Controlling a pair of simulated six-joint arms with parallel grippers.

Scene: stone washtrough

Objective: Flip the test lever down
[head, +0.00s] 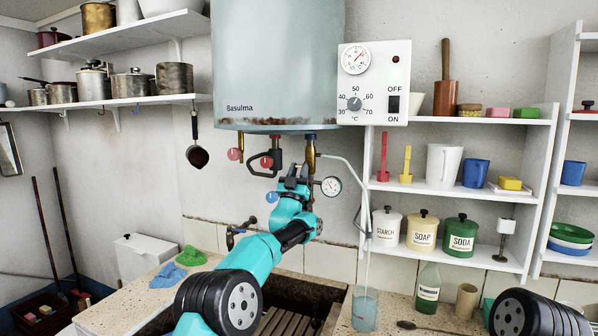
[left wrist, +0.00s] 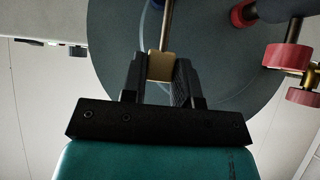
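Under the grey water heater (head: 278,70) in the head view, a brass fitting (head: 311,148) hangs at the right with a pipe and a pressure gauge (head: 331,186). I cannot make out the test lever for certain. My left gripper (head: 293,170) points up just below these fittings. In the left wrist view, the gripper's two dark fingers (left wrist: 160,78) stand apart, with a brass block (left wrist: 161,67) at the end of a thin rod (left wrist: 167,25) showing between their tips. I see no clear grip on it. My right gripper is out of view.
Red round valve knobs (head: 235,155) hang to the left of the gripper. A control box (head: 374,84) is beside the heater. A thin pipe runs down to a glass (head: 365,308) on the counter. Shelves with jars (head: 422,231) stand at the right.

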